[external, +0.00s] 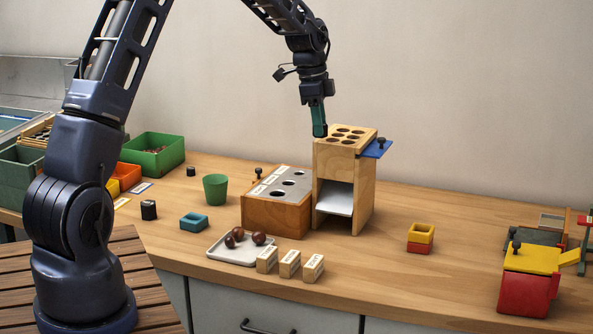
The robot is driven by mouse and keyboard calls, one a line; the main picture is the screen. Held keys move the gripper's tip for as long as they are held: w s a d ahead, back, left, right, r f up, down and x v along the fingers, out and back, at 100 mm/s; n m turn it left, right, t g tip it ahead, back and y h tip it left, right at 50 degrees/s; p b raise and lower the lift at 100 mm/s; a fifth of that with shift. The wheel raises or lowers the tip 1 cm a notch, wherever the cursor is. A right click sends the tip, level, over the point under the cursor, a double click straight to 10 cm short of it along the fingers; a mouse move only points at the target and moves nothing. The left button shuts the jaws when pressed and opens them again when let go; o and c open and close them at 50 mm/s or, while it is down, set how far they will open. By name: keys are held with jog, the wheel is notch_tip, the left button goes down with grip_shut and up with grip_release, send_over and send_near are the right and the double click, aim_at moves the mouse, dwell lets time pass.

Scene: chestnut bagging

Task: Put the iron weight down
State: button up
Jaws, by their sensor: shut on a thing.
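My gripper (319,126), with teal fingers pointing down, is shut on a small dark thing at its tips, which fits the iron weight; the fingers hide most of it. It is just above the back left of the top of a wooden box tower (330,160) with several round holes. From this view I cannot tell whether the held thing touches the tower. Two black cylinders stand on the table, one at the left (148,210) and a smaller one farther back (191,171).
A wooden block with a grey holed top (262,212) stands left of the tower. In front are a chestnut tray (213,253) and labelled blocks (290,264). A green cup (215,189) stands left. The table's right middle is mostly clear.

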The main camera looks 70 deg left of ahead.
jog(key=s+a+n+y, duration=0.1)
jog(key=s+a+n, duration=0.3)
jog(key=a, duration=0.9)
jog(key=s+a+n, duration=0.3)
jog(key=a+n, duration=0.3)
jog(key=a, duration=0.8)
jog(key=s+a+n+y, duration=0.1)
jog(key=s+a+n, duration=0.35)
jog(key=a, duration=0.85)
jog(key=shift+n, duration=0.65)
jog(key=f, duration=1.6)
jog(key=w+f, duration=0.1)
jog(key=f, duration=0.8)
jog(key=shift+a+f, duration=0.1)
jog(key=shift+a, duration=0.15)
jog(key=shift+f, duration=0.15)
jog(key=o, duration=1.1)
